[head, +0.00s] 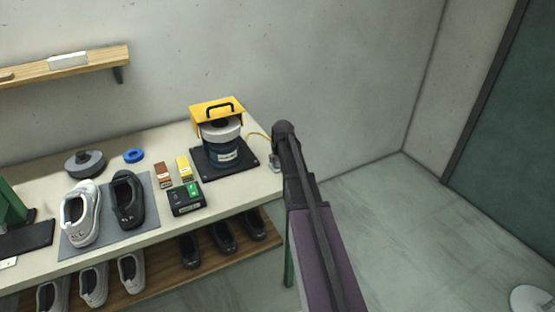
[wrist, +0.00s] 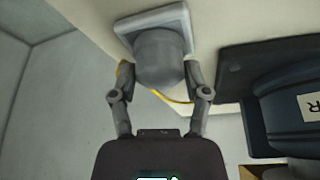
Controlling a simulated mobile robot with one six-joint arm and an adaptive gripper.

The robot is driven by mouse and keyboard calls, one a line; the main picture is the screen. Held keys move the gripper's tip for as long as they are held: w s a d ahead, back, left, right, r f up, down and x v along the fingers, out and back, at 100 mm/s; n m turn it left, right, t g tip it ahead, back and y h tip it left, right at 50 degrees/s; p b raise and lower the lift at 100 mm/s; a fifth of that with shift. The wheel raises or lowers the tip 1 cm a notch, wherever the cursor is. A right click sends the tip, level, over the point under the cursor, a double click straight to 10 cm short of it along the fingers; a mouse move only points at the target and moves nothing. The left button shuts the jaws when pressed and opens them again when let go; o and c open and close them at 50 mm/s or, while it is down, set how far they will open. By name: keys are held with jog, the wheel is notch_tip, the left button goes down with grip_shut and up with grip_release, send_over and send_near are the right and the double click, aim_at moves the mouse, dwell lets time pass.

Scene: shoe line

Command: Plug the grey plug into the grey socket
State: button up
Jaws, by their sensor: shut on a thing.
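In the wrist view my gripper (wrist: 158,76) is shut on the grey plug (wrist: 160,58), a rounded grey body between its two fingers. The plug lies right in front of the grey socket (wrist: 183,18), a square plate with a pale rim on the cream surface. The plug covers the middle of the socket, and I cannot tell whether they touch or how deep the plug sits. A yellow cable (wrist: 172,99) shows behind the plug. In the head view my arm hides most of the gripper, plug and socket at the table's right end.
A dark blue pot machine with a yellow hood (head: 217,112) stands on a black base (head: 242,170), close left of my arm. The table (head: 235,205) also holds shoes, a black box (head: 187,201) and small coloured blocks. Open floor (head: 390,230) lies to the right.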

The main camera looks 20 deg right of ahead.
jog(key=o, duration=1.2)
jog(key=shift+o, duration=0.2)
jog(key=shift+s, duration=0.15)
